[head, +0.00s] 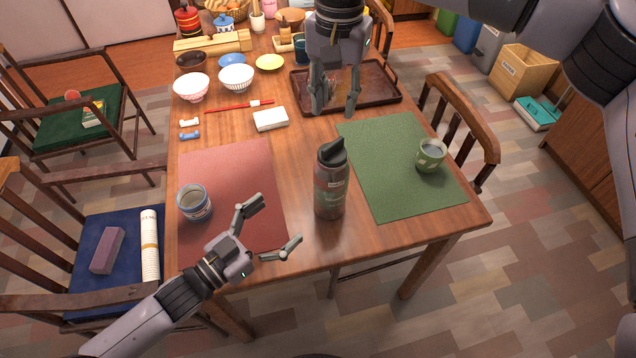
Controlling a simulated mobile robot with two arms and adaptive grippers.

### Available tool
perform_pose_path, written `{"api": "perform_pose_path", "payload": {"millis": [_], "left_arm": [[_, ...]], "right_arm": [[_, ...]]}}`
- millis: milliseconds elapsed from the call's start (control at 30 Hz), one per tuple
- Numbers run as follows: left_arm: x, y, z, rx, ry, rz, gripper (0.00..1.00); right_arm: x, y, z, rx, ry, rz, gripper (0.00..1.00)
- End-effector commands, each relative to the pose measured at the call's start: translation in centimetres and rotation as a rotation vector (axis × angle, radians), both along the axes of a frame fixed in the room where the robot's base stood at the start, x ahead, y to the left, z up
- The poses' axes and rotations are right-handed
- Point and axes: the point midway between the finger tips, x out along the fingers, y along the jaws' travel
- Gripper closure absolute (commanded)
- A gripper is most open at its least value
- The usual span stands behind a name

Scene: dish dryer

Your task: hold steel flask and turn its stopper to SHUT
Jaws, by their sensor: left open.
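The steel flask (330,190) stands upright near the front edge of the table, between the red and green mats. Its body is dark and brownish with small lettering. Its dark stopper (332,152) is on top, with a raised part slanting up to the right. I cannot read any mark for the stopper's setting. My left gripper (281,220) is open and empty, to the left of the flask's lower body and apart from it, fingers pointing towards it. My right gripper (335,111) is open and empty, pointing down, above and beyond the flask, in front of the tray.
A blue-and-white cup (195,203) stands on the red mat (235,170), left of my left gripper. A green cup (431,156) stands on the green mat (385,165). A brown tray (385,95), a white block (270,120) and several bowls lie further back. Chairs flank the table.

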Motion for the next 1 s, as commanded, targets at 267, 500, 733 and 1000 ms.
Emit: {"api": "perform_pose_path", "payload": {"millis": [267,500,733,1000], "left_arm": [[4.2,-3.7,0.1,-0.001,-0.004,0.001,0.13],[7.7,-7.0,0.2,-0.001,-0.004,-0.001,0.13],[10.4,-9.4,0.0,0.001,-0.001,0.000,0.13],[11.6,-10.6,0.0,0.004,-0.001,-0.001,0.13]], "right_arm": [[0.0,0.0,0.0,0.000,0.000,0.000,0.67],[0.0,0.0,0.0,0.000,0.000,0.000,0.67],[0.0,0.0,0.0,0.000,0.000,0.000,0.67],[0.0,0.0,0.0,0.000,0.000,0.000,0.67]]}}
